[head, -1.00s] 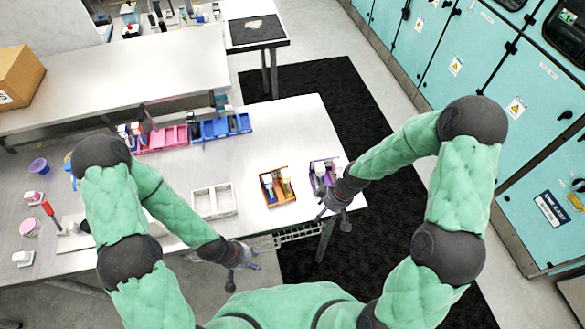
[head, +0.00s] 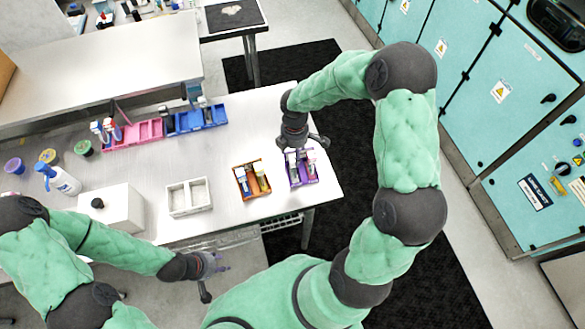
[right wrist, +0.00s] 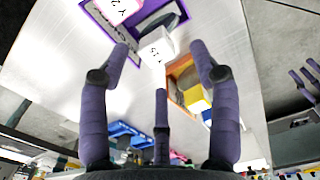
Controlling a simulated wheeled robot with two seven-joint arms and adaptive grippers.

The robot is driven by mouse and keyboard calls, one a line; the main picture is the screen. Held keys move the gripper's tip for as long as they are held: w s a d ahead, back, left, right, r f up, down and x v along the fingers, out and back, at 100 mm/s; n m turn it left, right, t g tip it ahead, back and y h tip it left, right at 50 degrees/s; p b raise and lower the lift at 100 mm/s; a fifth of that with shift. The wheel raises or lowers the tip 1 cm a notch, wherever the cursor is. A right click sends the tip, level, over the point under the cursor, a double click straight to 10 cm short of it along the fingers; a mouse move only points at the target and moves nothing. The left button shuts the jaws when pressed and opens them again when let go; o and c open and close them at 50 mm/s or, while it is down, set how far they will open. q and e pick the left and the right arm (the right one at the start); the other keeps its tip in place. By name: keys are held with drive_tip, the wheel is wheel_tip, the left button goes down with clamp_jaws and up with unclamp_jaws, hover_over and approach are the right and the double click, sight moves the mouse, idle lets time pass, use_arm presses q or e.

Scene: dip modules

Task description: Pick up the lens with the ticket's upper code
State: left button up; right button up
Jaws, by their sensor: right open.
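The purple tray (head: 303,182) stands at the table's right end and holds small white and grey items. In the right wrist view, the tray (right wrist: 95,15) holds a white block (right wrist: 155,47) with black marks starting "Y 2", not surely readable, and another marked white block (right wrist: 118,8). I cannot tell which item is the lens, and no ticket is readable. My right gripper (head: 305,143) is open and empty just above and behind the purple tray; its spread fingers (right wrist: 160,58) frame the tray's edge. My left gripper (head: 213,272) is open and empty off the table's front edge.
An orange tray (head: 243,193) with white and yellow items stands left of the purple one. Further left are a white two-part tray (head: 187,208), a white box (head: 108,213) and a spray bottle (head: 66,183). Pink (head: 150,142) and blue (head: 201,128) bins line the back.

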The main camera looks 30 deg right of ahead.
sight(294, 158)
drive_tip(key=shift+w+f, duration=0.15)
drive_tip(key=shift+f, duration=1.25)
drive_tip(key=shift+w+f, duration=0.15)
drive_tip(key=shift+f, duration=1.2)
clamp_jaws()
